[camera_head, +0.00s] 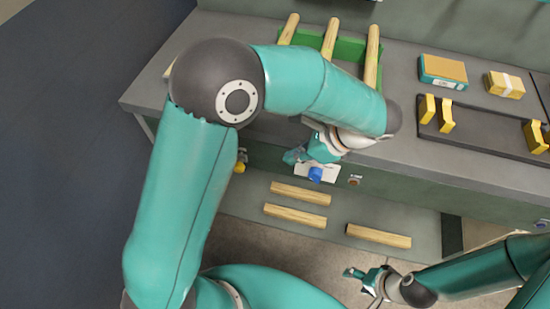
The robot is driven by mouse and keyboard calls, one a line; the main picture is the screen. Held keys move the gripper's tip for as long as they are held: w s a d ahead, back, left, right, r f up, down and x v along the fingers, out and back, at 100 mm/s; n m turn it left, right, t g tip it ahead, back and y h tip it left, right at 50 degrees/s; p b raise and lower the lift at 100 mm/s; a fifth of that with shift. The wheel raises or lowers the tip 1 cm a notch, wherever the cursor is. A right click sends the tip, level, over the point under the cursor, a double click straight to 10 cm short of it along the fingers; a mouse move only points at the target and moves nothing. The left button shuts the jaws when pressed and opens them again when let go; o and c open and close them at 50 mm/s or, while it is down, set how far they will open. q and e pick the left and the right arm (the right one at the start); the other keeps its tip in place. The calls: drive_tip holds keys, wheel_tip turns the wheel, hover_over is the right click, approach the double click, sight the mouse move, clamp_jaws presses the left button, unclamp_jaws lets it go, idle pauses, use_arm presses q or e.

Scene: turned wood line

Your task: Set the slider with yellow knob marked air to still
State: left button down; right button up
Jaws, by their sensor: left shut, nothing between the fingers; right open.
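A yellow knob (239,167) shows on the bench's front face, just right of my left forearm, which hides what is left of it. Its slider track and the markings cannot be read. My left gripper (291,157) is shut and empty, in front of the bench edge. Its tips point left, toward the yellow knob's side and apart from the knob. My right gripper (352,272) is open and empty, low in the picture, well away from the bench front.
A blue knob (315,174) on a white plate sits just below my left gripper, with a small dark button (354,181) beside it. Turned wood pieces (301,193) lie on the lower shelf. A black tray (478,128) with yellow blocks stands on the bench top.

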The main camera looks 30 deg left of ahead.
sight(240, 163)
use_arm(q)
drive_tip(key=s+a+r+x, duration=0.1)
drive_tip(key=a+x, duration=0.1)
drive_tip(key=x, duration=1.1)
drive_tip(key=shift+r, duration=0.35)
use_arm(e)
drive_tip(key=shift+s+d+r, duration=0.1)
drive_tip(key=shift+s+d, duration=0.1)
use_arm(q)
drive_tip(key=shift+a, duration=0.2)
